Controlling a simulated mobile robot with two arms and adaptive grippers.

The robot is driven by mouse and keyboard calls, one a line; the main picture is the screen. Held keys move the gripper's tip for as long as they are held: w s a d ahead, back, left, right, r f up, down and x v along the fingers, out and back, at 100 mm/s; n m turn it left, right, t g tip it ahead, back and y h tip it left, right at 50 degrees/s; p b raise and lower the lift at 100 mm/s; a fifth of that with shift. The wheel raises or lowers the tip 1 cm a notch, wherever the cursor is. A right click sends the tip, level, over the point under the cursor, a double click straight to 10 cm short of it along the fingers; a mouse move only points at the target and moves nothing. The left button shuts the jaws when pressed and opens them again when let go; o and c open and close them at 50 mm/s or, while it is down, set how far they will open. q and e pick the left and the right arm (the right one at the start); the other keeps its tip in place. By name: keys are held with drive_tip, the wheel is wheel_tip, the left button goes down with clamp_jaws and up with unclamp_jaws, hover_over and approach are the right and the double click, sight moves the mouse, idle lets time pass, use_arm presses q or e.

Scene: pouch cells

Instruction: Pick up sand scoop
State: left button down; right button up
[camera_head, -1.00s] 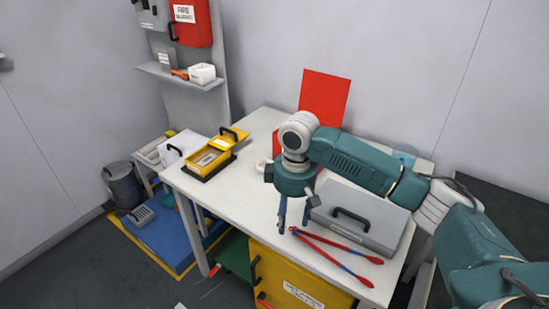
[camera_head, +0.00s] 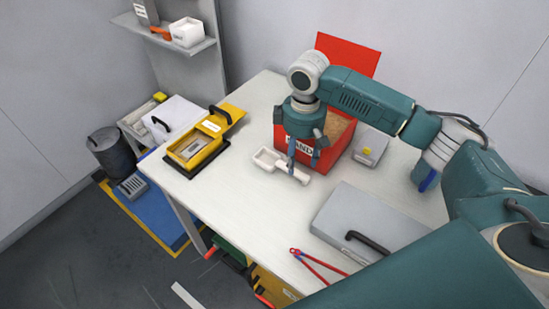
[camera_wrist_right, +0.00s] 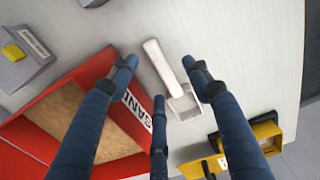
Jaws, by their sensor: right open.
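The sand scoop (camera_head: 268,158) is cream white with a square bowl and a straight handle. It lies on the white table in front of the red sand box (camera_head: 330,152), apart from it. My right gripper (camera_head: 299,172) is open above the handle end. In the right wrist view, its fingers (camera_wrist_right: 160,74) spread around the scoop's handle (camera_wrist_right: 158,62), with the bowl (camera_wrist_right: 185,103) to the lower right. Nothing is held. I cannot tell the exact height of the fingertips above the table. My left gripper is not in view.
The red sand box stands close beside the gripper. A grey case (camera_head: 350,215) and red-handled tongs (camera_head: 318,266) lie in front. A yellow case (camera_head: 197,147) is at the table's left. The table (camera_head: 235,190) is clear left of the scoop.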

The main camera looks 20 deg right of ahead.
sight(298, 170)
drive_tip(key=shift+f, duration=0.95)
drive_tip(key=shift+w+d+f, duration=0.1)
drive_tip(key=shift+f, duration=0.25)
drive_tip(key=f, duration=0.1)
drive_tip(key=f+p, duration=0.1)
drive_tip(key=f, duration=0.2)
drive_tip(key=shift+w+d+f, duration=0.1)
drive_tip(key=shift+w+f, duration=0.1)
drive_tip(key=shift+w, duration=0.15)
drive_tip(key=shift+f, duration=0.3)
drive_tip(key=shift+c, duration=0.8)
drive_tip(key=c, duration=0.5)
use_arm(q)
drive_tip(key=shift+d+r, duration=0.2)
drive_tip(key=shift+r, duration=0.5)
use_arm(e)
clamp_jaws()
